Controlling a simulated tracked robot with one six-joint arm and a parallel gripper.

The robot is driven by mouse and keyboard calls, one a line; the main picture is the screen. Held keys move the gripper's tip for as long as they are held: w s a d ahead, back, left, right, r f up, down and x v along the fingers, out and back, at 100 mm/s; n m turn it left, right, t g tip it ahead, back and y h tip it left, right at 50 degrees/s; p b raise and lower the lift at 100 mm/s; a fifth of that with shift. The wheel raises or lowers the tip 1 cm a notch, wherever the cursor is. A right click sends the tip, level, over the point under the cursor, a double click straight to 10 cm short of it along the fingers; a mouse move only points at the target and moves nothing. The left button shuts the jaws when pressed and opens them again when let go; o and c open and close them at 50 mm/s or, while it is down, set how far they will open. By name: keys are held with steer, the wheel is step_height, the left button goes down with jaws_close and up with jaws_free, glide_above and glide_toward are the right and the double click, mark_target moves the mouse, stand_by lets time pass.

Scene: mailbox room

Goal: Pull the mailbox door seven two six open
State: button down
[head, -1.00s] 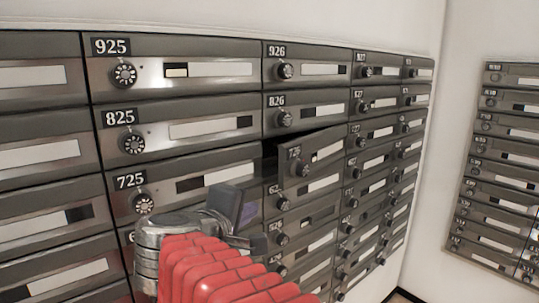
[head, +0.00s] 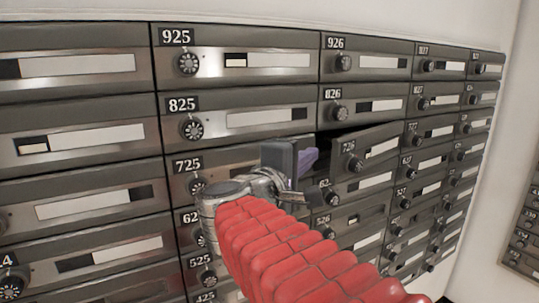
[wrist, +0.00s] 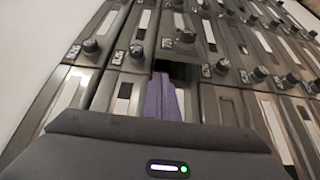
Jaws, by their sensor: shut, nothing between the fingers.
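Mailbox door 726 (head: 372,150) stands ajar in the head view, below door 826 and right of door 725. Its left end stands out from the bank and a dark gap shows above and beside it. A round black dial (head: 353,166) is on it. My gripper (head: 308,163) is shut and empty, its purple fingers just left of the door's free end, by the gap. I cannot tell whether they touch the door. In the wrist view the purple fingers (wrist: 162,98) point at a dark opening between the doors.
Closed doors surround it: 826 (head: 372,105) above and 725 (head: 235,160) to the left, each with a protruding dial. A second bank of mailboxes (head: 523,235) is at the far right, with white wall between.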

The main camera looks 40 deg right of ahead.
steer(key=x, duration=0.9)
steer(key=shift+d, duration=0.1)
stand_by(0.5)
steer(key=shift+s+f, duration=0.1)
